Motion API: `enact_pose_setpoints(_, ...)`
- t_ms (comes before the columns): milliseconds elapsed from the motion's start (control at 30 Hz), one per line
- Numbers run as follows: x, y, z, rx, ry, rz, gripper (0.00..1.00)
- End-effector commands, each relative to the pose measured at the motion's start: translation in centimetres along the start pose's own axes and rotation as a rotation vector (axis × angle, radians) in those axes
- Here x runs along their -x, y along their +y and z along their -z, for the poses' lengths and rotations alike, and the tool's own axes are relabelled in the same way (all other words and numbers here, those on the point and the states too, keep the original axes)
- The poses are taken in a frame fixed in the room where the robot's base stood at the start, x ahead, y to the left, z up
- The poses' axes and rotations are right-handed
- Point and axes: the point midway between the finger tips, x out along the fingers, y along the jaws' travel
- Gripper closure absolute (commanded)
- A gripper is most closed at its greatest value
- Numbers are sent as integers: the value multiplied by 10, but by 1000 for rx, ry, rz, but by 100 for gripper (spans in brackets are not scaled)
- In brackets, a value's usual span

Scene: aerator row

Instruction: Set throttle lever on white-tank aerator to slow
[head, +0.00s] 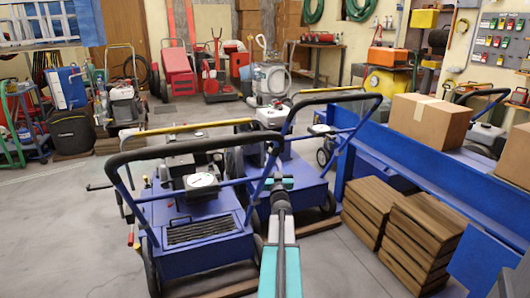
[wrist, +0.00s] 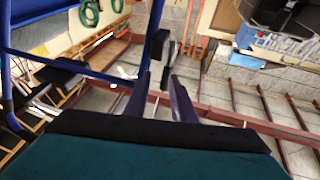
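Two blue aerators with black loop handles stand side by side in the head view. The farther aerator (head: 300,183) has a white tank (head: 272,117) on top; the nearer aerator (head: 205,245) has a dark engine and a round white gauge. My gripper (head: 278,183) is at the end of my arm, by the farther aerator's handle. In the wrist view my gripper's two dark fingers (wrist: 160,98) are apart with nothing between them. A blue handle tube (wrist: 146,55) with a small black block (wrist: 160,45) lies just past the fingertips. I cannot make out the lever's setting.
Wooden slabs (head: 415,232) are stacked at right, below a blue bench-like frame (head: 430,170) bearing a cardboard box (head: 430,118). Another aerator with a white tank (head: 485,132) stands behind the box. Open floor (head: 60,215) lies at left.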

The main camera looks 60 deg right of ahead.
Motion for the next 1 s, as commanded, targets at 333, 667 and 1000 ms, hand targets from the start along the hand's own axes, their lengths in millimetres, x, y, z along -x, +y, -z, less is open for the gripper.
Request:
enact_pose_setpoints(333,-4,-2,13,-46,53,28,77)
enact_pose_setpoints(667,-7,2,12,-44,52,24,77)
enact_pose_setpoints(1000,-31,2,12,-43,52,24,77)
